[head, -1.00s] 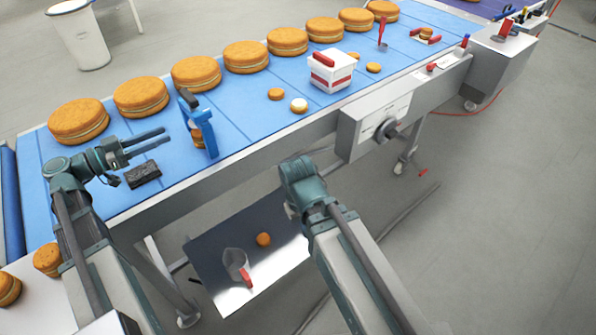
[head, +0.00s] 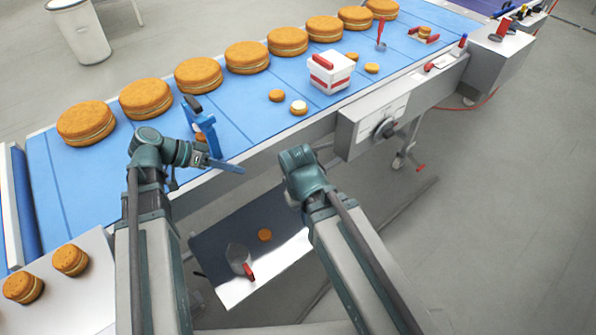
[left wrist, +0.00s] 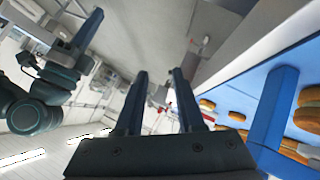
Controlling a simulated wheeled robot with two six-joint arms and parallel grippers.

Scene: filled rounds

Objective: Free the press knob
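A blue press (head: 207,132) stands on the belt, with a dark handle or knob (head: 192,103) at its top. A round sandwich biscuit (head: 200,138) shows partly at the press; my left arm hides some of it. My left gripper (head: 236,168) is just in front of the press, its fingers pointing right over the belt's near edge. In the left wrist view its two fingers (left wrist: 160,75) are apart with nothing between them, and a blue post (left wrist: 274,112) stands to their right. My right arm reaches in front of the belt; its fingers are hidden in the head view.
Large sandwich rounds (head: 247,57) line the far side of the blue belt (head: 60,190). A white box with a red handle (head: 330,72) and small biscuits sit further right. A control box with a dial (head: 385,128) is on the belt's front. A lower tray (head: 215,250) holds a biscuit and scoop.

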